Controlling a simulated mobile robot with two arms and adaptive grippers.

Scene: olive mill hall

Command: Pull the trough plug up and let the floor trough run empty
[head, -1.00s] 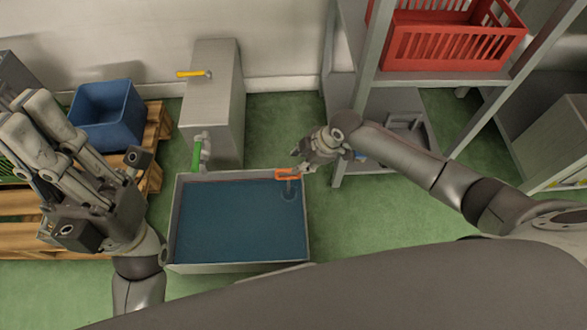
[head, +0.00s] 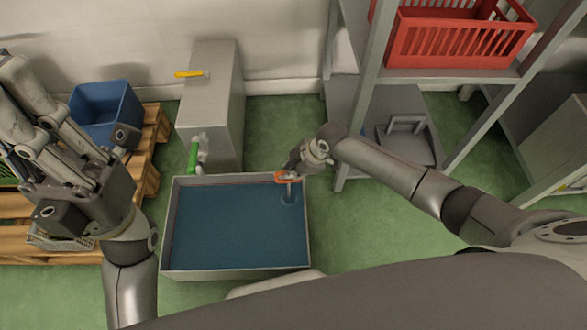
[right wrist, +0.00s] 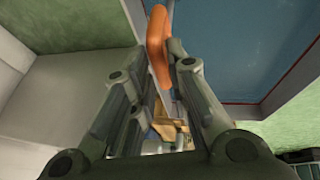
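The floor trough (head: 235,272) is a grey rectangular tub holding dark blue water. The trough plug's orange handle (head: 287,177) stands at its far right corner, with a thin stem going down to a round ring in the water. My right gripper (head: 293,168) is at the handle, reaching in from behind and right. In the right wrist view the orange handle (right wrist: 158,48) lies between and just beyond the fingertips; whether they press on it I cannot tell. My left gripper (head: 40,125) is at the far left, away from the trough, its fingers overlapping in view.
A grey cabinet (head: 212,105) with a yellow lever (head: 190,74) and a green-handled tap (head: 193,157) stands behind the trough. A blue crate (head: 105,108) sits on a wooden pallet at left. A metal rack with a red crate (head: 455,42) stands right. Green floor is clear right of the trough.

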